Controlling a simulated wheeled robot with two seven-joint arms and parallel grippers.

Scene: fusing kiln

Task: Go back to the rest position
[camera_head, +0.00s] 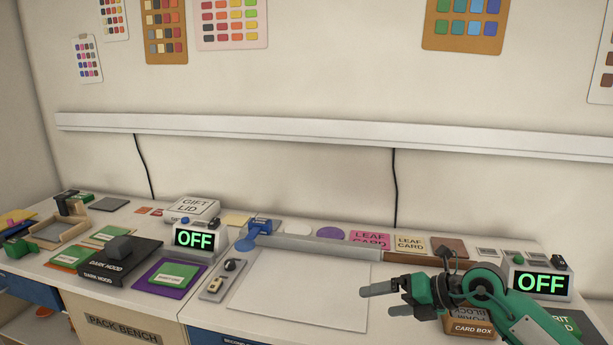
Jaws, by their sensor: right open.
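My right gripper (366,303) reaches in from the lower right on a green and black arm. Its two grey fingers point left, apart and empty, over the right part of the white sheet (290,298) on the bench. Behind the arm is a box marked CARD BOX (472,328), partly hidden by it. My left gripper does not show.
Two units (195,240) (541,284) read OFF. A black block marked DARK HOOD (120,262), a GIFT LID box (193,207) and green packets (175,275) lie on the left bench. The white sheet's left part is clear.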

